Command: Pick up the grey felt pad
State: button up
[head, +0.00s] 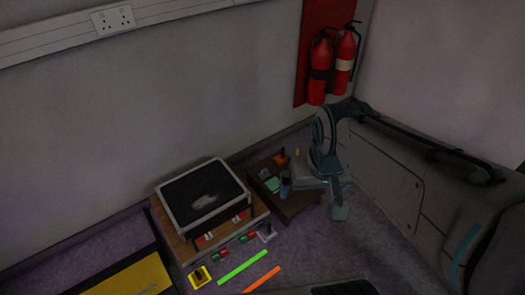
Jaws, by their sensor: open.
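I cannot pick out the grey felt pad for certain. A small grey piece (264,174) lies in the dark brown tray (297,208), among other small things, and I cannot tell whether it is felt. A pale grey patch (208,202) also shows on the black top of a grey-rimmed box. My gripper (330,192) is at the right side of the tray, pointing down, with its jaws open. It seems to hold nothing. My wrist hides the tray's right part.
The grey-rimmed box (164,203) stands on a wooden unit (184,246) with red and green parts at its front. Green (243,267) and orange (262,279) strips lie on the carpet. A yellow panel (130,277) is at lower left. Two red extinguishers (333,65) hang behind my arm.

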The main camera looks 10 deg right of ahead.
aim_at(265, 173)
jog(key=u, duration=0.05)
jog(key=k, duration=0.4)
jog(key=z, duration=0.95)
jog(key=i, duration=1.1)
jog(key=u, duration=0.65)
jog(key=i, duration=0.9)
jog(key=u, duration=0.85)
